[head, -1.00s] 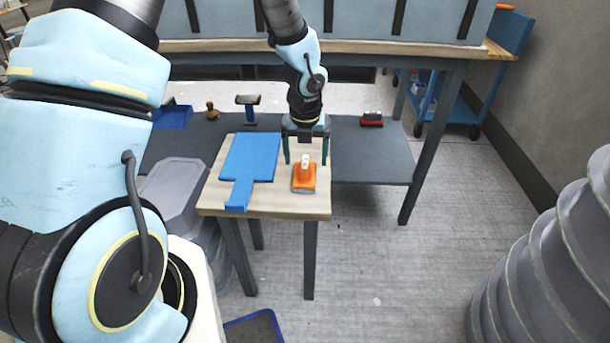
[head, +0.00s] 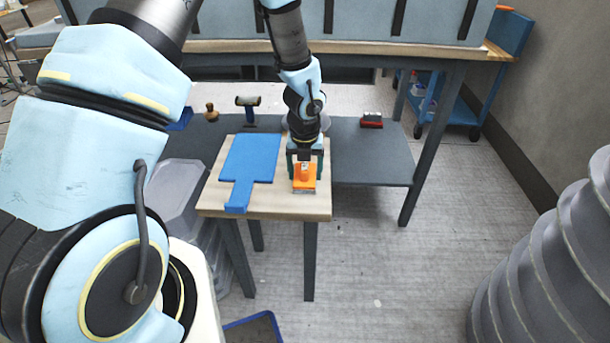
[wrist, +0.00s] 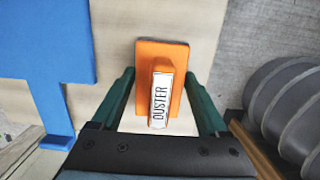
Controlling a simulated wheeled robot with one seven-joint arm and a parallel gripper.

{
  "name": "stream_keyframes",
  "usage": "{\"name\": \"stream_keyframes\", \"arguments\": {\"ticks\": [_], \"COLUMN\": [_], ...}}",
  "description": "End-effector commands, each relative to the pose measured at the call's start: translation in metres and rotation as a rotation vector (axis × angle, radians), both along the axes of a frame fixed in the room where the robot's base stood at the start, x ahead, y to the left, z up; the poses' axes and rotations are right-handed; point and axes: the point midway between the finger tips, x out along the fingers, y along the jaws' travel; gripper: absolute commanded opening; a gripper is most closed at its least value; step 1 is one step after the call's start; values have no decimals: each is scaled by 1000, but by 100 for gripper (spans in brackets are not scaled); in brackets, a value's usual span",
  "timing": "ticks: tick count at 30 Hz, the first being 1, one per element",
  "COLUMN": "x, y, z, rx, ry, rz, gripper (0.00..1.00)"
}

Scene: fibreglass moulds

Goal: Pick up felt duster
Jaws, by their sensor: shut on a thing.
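The felt duster (head: 304,186) is an orange block with a raised handle and a paler underside, near the right front of the small wooden-topped table (head: 268,206). In the wrist view the duster (wrist: 176,52) shows a white label reading "DUSTER" on its handle. My gripper (head: 305,172) is low over it, pointing down. In the wrist view the green fingers of my gripper (wrist: 162,86) stand on both sides of the duster, and they are shut on it. The exact contact is hard to see. The duster appears to be at the tabletop.
A blue flat paddle-shaped piece (head: 250,160) lies left of the duster on the same table. Behind, a grey shelf (head: 362,160) holds a red-and-black brush (head: 372,119) and an upright blue-handled tool (head: 248,106). A ribbed grey column (head: 550,260) stands at right.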

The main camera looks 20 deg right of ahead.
Motion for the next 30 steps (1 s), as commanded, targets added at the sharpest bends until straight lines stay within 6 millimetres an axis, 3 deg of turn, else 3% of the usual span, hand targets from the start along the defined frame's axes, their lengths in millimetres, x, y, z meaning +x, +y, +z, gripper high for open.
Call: {"name": "stream_keyframes", "arguments": {"ticks": [2,13,22,30], "x": [0,0,0,2], "y": [0,0,-1,0], "z": [0,0,8,59], "rx": [0,0,-3,-4], "ry": [0,0,-1,-4], "rz": [0,0,1,2], "gripper": [56,16,16,16]}}
